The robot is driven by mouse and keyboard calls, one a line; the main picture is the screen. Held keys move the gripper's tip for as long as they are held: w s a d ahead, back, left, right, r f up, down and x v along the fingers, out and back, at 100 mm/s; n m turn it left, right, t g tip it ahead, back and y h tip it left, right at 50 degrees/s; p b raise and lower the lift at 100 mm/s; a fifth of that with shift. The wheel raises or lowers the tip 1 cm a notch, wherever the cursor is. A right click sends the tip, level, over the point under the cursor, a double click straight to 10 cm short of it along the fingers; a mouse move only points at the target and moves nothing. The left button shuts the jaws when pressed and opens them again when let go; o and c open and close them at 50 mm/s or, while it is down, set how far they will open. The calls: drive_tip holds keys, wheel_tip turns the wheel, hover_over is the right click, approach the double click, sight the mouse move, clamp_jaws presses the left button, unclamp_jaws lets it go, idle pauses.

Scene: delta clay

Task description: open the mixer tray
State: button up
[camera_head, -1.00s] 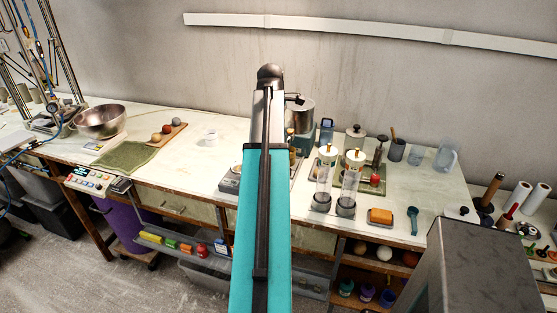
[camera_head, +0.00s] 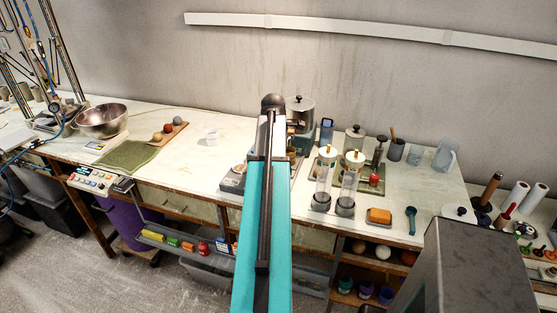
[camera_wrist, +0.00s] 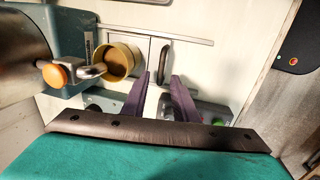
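The mixer (camera_head: 299,115), with a steel pot on a teal body, stands on the bench, partly hidden behind my arm. In the wrist view its teal body (camera_wrist: 72,38) is at upper left, with an orange knob on a metal lever and a round yellowish cup (camera_wrist: 120,62). A pale panel with a dark upright handle (camera_wrist: 164,60), possibly the tray, lies just beyond my fingertips. My gripper (camera_wrist: 161,78) has two purple fingers, apart with nothing between them. The fingertips look just short of the handle; contact cannot be told. The head view hides the gripper behind the arm.
Two clear cylinders (camera_head: 348,188) with gold-topped lids stand right of the mixer. A steel bowl (camera_head: 102,121), green cloth (camera_head: 125,155) and board with balls (camera_head: 170,134) are left. The bench left of the mixer is mostly clear.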

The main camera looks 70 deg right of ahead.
drive_tip(key=shift+f, duration=0.15)
clamp_jaws()
idle(1.4)
